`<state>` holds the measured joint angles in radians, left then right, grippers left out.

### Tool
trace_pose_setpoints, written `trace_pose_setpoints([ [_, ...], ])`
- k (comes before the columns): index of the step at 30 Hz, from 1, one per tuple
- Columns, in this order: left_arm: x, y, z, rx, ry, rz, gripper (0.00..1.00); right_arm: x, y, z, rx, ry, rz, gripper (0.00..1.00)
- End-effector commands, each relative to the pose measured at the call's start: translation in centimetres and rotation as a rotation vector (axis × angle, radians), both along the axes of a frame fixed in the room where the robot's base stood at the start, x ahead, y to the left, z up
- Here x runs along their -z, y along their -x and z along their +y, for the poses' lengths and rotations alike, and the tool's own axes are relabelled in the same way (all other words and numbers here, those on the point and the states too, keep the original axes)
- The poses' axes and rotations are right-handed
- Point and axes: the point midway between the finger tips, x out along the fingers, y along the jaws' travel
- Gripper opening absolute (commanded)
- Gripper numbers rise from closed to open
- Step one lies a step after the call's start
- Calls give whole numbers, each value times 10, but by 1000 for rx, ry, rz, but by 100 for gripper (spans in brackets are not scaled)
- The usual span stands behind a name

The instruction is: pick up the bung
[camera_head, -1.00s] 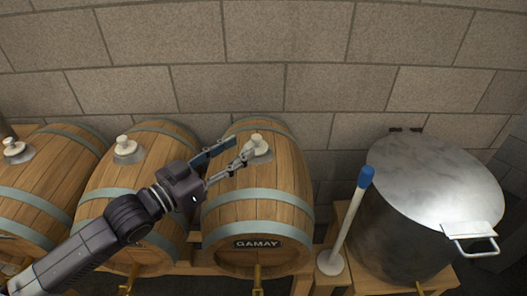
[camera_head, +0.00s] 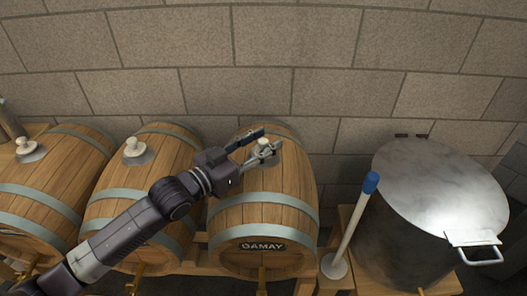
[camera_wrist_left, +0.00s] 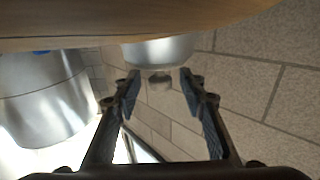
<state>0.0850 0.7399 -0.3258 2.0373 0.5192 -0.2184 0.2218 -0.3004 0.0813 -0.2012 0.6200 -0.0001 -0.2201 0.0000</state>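The bung (camera_head: 264,145) is a pale stopper in the grey collar (camera_head: 266,160) on top of the right-hand barrel, the one marked GAMAY. My left gripper (camera_head: 267,141) is open and reaches it from the left, with one finger on the far side and one on the near side. In the left wrist view, which shows the scene upside down, the bung (camera_wrist_left: 160,81) hangs below the shiny collar (camera_wrist_left: 158,51), between the open fingertips (camera_wrist_left: 160,84). A gap shows on both sides of it. My right gripper is out of view.
Two more barrels with pale bungs (camera_head: 133,147) (camera_head: 27,145) stand to the left on the wooden rack. A blue-topped white rod (camera_head: 350,228) and a large lidded steel pot (camera_head: 425,205) stand to the right. A block wall (camera_head: 300,60) rises behind.

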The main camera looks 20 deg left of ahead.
Motion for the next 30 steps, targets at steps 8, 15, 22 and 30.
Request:
trace_pose_setpoints([
  [8, 0, 0, 0, 0, 0, 0, 17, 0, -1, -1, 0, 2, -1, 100],
  [15, 0, 0, 0, 0, 0, -1, 0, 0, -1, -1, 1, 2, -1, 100],
  [22, -2, 0, 0, 0, 0, -1, 0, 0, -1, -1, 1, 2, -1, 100],
  [30, -28, 0, 0, 1, -1, -6, 0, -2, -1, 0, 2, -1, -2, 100],
])
